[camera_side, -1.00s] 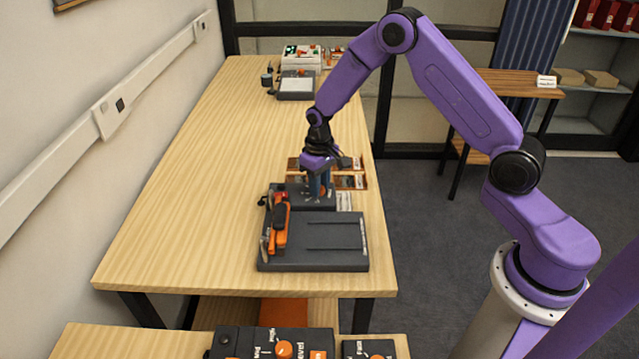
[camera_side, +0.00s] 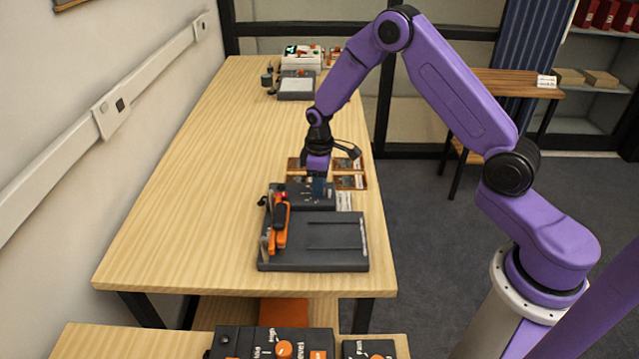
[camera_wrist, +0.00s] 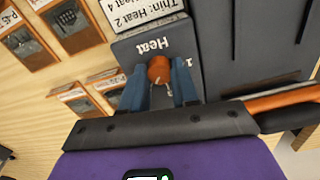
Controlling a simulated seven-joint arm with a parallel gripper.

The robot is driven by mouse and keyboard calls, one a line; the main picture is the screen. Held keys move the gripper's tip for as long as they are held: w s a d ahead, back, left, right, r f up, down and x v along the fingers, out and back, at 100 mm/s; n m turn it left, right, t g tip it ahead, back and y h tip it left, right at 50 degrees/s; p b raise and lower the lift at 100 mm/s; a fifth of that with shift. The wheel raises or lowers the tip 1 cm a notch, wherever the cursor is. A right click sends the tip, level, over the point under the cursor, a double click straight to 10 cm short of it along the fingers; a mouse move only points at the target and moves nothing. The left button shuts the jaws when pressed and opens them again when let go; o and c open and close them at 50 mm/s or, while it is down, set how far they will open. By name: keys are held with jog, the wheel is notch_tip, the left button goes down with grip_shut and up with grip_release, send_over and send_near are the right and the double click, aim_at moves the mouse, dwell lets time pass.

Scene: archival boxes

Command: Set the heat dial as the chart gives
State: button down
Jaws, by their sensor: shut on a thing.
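The orange heat dial (camera_wrist: 159,68) sits on a dark grey control box (camera_wrist: 128,49) marked "Heat", which reads upside down in the wrist view. My gripper (camera_wrist: 160,85) is shut on the dial, with one blue finger on each side. A "1" shows just right of the dial; other scale marks and the pointer are hidden or unclear. The white chart card (camera_wrist: 140,12) lies beside the box, upside down and partly cut off; "Thin: Heat 2" and a "Heat 4" line can be read. In the side view my gripper (camera_side: 318,194) is low over the box and hides the dial.
A dark laminator-like body (camera_side: 315,258) with an orange-and-black lever (camera_side: 278,228) adjoins the box. Brown framed cards (camera_side: 350,181) lie behind it. Other devices (camera_side: 298,86) stand at the far end. The table's left side (camera_side: 190,200) is clear.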

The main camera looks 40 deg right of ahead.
dwell(0.3)
jog(key=c, duration=0.8)
grip_release()
jog(key=shift+c, duration=0.2)
jog(key=shift+r, duration=0.1)
notch_tip(320, 180, up, 17)
jog(key=shift+r, duration=0.15)
jog(key=s+a+r+n, duration=0.1)
jog(key=s+a, duration=0.3)
jog(key=s, duration=0.5)
jog(key=s+a+r+n, duration=0.2)
jog(key=s+a, duration=0.2)
jog(key=s, duration=0.4)
jog(key=s+d+f+n, duration=0.1)
jog(key=s+d+n, duration=0.1)
jog(key=s, duration=1.6)
jog(key=shift+s+d+f, duration=0.2)
jog(key=shift+s+d, duration=0.2)
jog(key=shift+d, duration=0.2)
